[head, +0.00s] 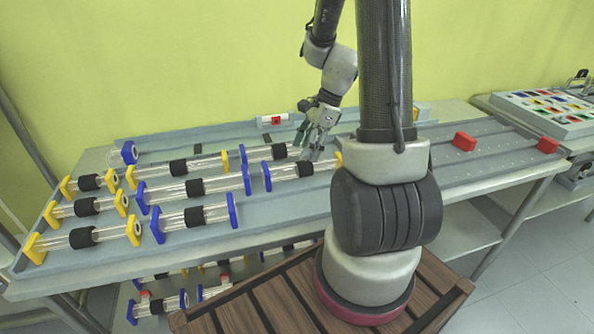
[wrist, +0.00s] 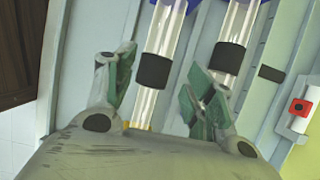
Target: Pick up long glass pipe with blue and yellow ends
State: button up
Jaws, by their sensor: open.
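The long glass pipe (head: 290,172) with a black middle band has a blue left end and a yellow right end, and lies on the table's right group. In the wrist view the same pipe (wrist: 153,70) runs up the middle, with blue at the top and a bit of yellow low down behind my gripper. My gripper (head: 309,148) is above the pipe near its right half. In the wrist view my gripper (wrist: 161,62) is open, with its green fingers on either side of the pipe. I cannot tell how far above it they are.
A second pipe (head: 262,153) lies just behind, close to one finger; its right end is hidden. Several pipes with yellow or blue ends fill the table's left (head: 290,205). A white part with a red block (head: 275,121) stands behind. Red blocks (head: 464,142) sit at right.

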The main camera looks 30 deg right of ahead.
aim_at(301, 162)
jog(key=x, duration=0.7)
jog(key=shift+s+f, duration=0.15)
jog(key=shift+f, duration=0.2)
jog(key=c, duration=1)
